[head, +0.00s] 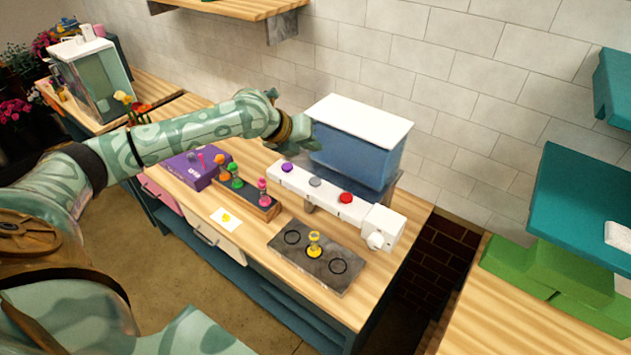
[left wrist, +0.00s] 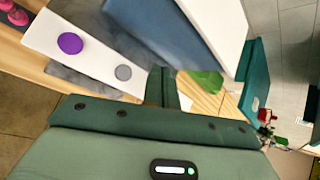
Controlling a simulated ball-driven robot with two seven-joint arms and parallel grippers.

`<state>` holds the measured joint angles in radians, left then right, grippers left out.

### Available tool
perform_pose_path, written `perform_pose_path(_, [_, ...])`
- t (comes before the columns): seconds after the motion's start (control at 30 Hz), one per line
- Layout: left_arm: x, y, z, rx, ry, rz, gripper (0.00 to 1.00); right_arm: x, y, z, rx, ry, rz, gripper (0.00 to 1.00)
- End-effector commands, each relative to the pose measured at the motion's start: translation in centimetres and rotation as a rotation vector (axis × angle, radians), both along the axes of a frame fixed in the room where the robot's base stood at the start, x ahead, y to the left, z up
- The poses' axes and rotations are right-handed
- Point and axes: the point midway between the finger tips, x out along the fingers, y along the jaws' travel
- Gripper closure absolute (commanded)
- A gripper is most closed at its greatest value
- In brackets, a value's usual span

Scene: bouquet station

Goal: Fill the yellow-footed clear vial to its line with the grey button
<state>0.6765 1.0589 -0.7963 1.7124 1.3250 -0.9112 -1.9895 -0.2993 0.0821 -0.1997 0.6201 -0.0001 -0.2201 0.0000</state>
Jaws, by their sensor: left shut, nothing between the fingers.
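The yellow-footed clear vial (head: 314,246) stands upright on a dark slab (head: 318,277), between two black rings. Its fill level is too small to read. A white bar (head: 323,200) behind it carries the grey button (head: 315,182) between a purple button (head: 287,167) and a red one (head: 345,197). My left gripper (head: 306,130) is shut and empty, above and behind the bar, in front of the blue tank. In the left wrist view its shut fingers (left wrist: 162,86) appear just right of the grey button (left wrist: 123,72), apart from it. My right gripper is out of view.
The blue tank (head: 355,156) with a white lid stands behind the bar. A rack (head: 245,196) holds orange-, green- and pink-footed vials beside a purple box (head: 192,168). A white card (head: 226,220) with a yellow mark lies in front. Green blocks (head: 550,275) sit at right.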

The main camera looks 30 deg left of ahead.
Motion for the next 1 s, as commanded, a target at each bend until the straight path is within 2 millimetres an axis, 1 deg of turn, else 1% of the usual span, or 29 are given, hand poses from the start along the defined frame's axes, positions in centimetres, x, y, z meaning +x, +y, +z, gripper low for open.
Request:
perform_pose_path(0.03, [0.0, 0.0, -0.7, -0.001, 0.001, 0.0, 1.0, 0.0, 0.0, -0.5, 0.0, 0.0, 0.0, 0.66])
perform_pose_path(0.13, [0.0, 0.0, -1.8, -0.002, 0.001, 0.001, 1.0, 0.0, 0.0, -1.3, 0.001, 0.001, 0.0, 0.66])
perform_pose_path(0.4, [0.0, 0.0, -5.5, 0.0, 0.0, 0.0, 1.0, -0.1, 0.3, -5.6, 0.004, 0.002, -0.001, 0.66])
perform_pose_path(0.47, [0.0, 0.0, -6.3, 0.0, 0.001, -0.001, 1.0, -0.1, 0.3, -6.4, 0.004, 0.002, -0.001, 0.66])
perform_pose_path(0.6, [0.0, 0.0, -7.5, -0.002, 0.001, 0.001, 1.0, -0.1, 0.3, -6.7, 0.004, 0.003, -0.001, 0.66])
perform_pose_path(0.7, [0.0, 0.0, -8.0, -0.002, 0.001, 0.001, 1.0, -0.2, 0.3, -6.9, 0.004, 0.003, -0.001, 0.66])
perform_pose_path(1.0, [0.0, 0.0, -8.0, -0.001, 0.0, 0.001, 1.0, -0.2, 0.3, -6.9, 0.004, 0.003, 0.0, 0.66])
